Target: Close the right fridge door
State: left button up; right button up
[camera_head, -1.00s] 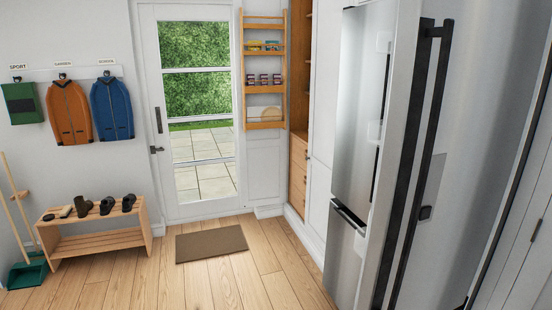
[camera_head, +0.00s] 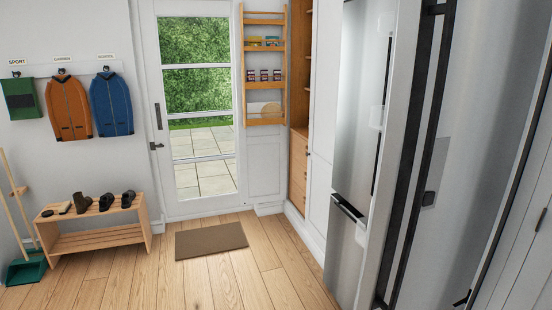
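The right fridge door (camera_head: 474,110) is a large silver panel close to me on the right, standing open. Neither of my grippers can be made out. A small dark piece (camera_head: 462,299) shows at the bottom edge by the door; I cannot tell what it is.
A white cabinet front (camera_head: 520,250) is at the far right. A brown mat (camera_head: 211,240) lies on the open wooden floor, before a glazed door (camera_head: 197,110). A shoe bench (camera_head: 95,236) and green dustpan (camera_head: 25,271) stand at left. A wooden rack (camera_head: 264,60) hangs at the back.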

aim_at(463, 75)
jog(key=z, duration=0.6)
jog(key=i+j+z, duration=0.15)
jog(key=j+z, duration=1.1)
jog(key=j, duration=0.15)
jog(key=i, duration=0.05)
